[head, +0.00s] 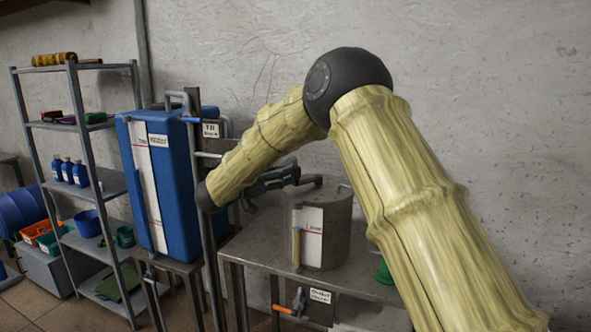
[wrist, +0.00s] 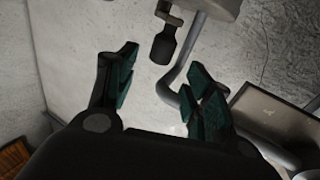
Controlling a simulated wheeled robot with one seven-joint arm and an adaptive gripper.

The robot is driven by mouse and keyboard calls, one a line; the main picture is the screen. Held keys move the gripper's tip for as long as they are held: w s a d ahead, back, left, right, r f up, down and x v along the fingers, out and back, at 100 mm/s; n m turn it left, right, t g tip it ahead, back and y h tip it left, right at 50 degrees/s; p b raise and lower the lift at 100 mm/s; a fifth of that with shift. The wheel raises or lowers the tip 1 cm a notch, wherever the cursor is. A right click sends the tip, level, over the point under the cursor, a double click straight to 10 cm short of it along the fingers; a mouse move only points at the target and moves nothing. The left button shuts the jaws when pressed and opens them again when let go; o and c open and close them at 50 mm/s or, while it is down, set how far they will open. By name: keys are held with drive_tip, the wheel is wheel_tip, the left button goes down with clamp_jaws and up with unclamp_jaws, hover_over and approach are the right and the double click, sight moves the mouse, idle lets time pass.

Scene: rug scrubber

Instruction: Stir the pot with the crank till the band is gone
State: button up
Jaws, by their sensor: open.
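The pot (head: 338,228) is a grey metal cylinder on the metal table. Its front has a white panel with a red line, a small label and a narrow yellowish upright strip (head: 296,236). A dark crank (head: 306,181) shows at its top, partly behind my gripper. My gripper (head: 287,179) is beside the pot's top, partly hidden by my arm. In the wrist view my gripper (wrist: 162,70) is open, green-padded fingers apart. A black handle (wrist: 163,46), seemingly the crank's, lies just beyond the fingertips, roughly in line with the gap. I see no contact.
A tall blue tank (head: 180,190) stands left of the pot, near a label and upright pipes. A valve with an orange handle (head: 284,310) is under the table edge (head: 350,287). A green container (head: 383,271) is right of the pot. A bent grey pipe (wrist: 180,78) passes near my right finger.

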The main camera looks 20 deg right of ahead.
sight(296, 167)
drive_tip(key=p+x, duration=0.2)
drive_tip(key=x, duration=0.5)
drive_tip(key=shift+w+d, duration=0.15)
drive_tip(key=shift+d, duration=0.15)
clamp_jaws()
